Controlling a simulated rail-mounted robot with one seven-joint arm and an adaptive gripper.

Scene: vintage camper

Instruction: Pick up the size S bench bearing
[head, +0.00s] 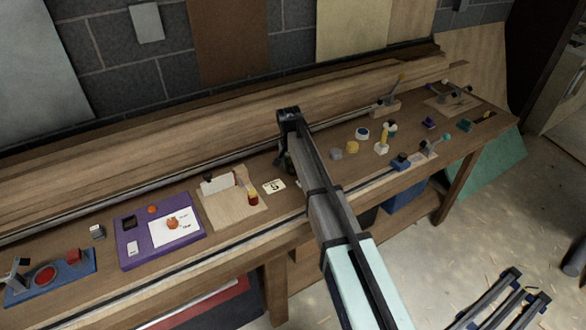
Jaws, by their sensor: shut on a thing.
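My gripper (287,163) hangs down from the end of my arm, over the back middle of the wooden workbench. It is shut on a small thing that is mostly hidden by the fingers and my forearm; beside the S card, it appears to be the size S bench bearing. I cannot make out its shape or whether it touches the bench. The cream card (274,186) marked S lies flat just left and in front of my gripper.
Left of the card are a pale board with blocks (233,211), a purple tray (129,244) and a blue tray (50,284). Several small items, including a yellow one (352,147) and a blue-and-white one (362,133), stand to the right. A raised wooden beam (190,150) runs behind.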

